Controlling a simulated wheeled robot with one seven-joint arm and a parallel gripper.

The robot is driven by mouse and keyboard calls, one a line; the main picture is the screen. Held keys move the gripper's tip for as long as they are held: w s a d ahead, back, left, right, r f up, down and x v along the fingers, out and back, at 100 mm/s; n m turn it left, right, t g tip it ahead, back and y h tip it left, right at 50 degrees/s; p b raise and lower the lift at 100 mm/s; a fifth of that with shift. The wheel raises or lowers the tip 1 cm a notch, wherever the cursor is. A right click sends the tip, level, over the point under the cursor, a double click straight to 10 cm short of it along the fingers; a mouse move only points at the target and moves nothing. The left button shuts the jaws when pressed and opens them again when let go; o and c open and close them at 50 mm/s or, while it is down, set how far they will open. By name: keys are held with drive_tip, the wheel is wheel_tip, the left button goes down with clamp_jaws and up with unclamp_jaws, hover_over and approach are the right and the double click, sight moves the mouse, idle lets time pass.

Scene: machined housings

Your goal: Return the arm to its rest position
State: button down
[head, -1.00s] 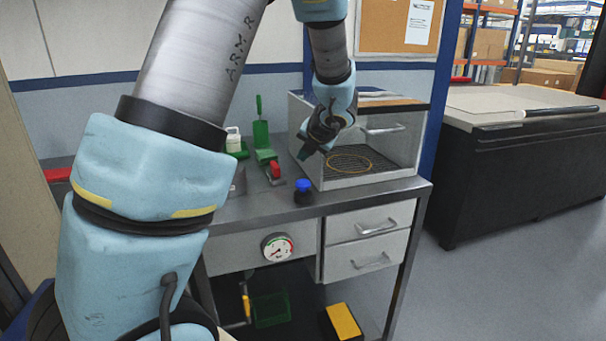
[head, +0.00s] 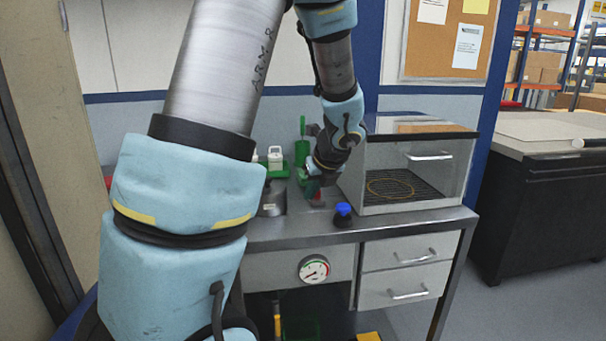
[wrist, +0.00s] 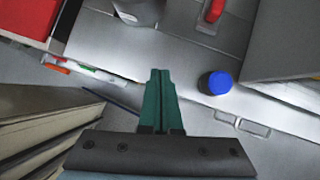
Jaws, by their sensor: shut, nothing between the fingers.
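My gripper (head: 311,187) hangs over the steel workbench, left of the clear-fronted cabinet in the head view. In the wrist view its two green fingers (wrist: 160,95) are pressed together with nothing between them. My arm reaches forward from the left of the head view, bent downward at the wrist. A dark bottle with a blue cap (head: 343,211) stands on the bench just right of the gripper. The blue cap (wrist: 216,83) also shows in the wrist view, to the right of the fingers and apart from them.
The cabinet (head: 459,175) stands on the bench's right side with a ring inside. A red-handled item (wrist: 213,12) lies on the bench. A gauge (head: 314,269) and drawers (head: 407,252) are on the bench front. A dark counter (head: 530,210) stands at right; floor shows between.

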drive_tip(key=s+a+f+n+g+h, duration=0.1)
drive_tip(key=s+a+n, duration=0.4)
drive_tip(key=n, duration=1)
drive_tip(key=s+a+f+n+g+h, duration=0.1)
drive_tip(key=s+a+n+g+h, duration=0.1)
drive_tip(key=s+a+n, duration=0.4)
drive_tip(key=s+n+g, duration=0.1)
drive_tip(key=s+n, duration=0.4)
drive_tip(key=n, duration=0.4)
drive_tip(key=shift+s+a+f+n+g, duration=0.15)
drive_tip(key=shift+s+a+n+g, duration=0.15)
drive_tip(key=shift+s+n, duration=0.1)
drive_tip(key=c, duration=1.6)
unclamp_jaws()
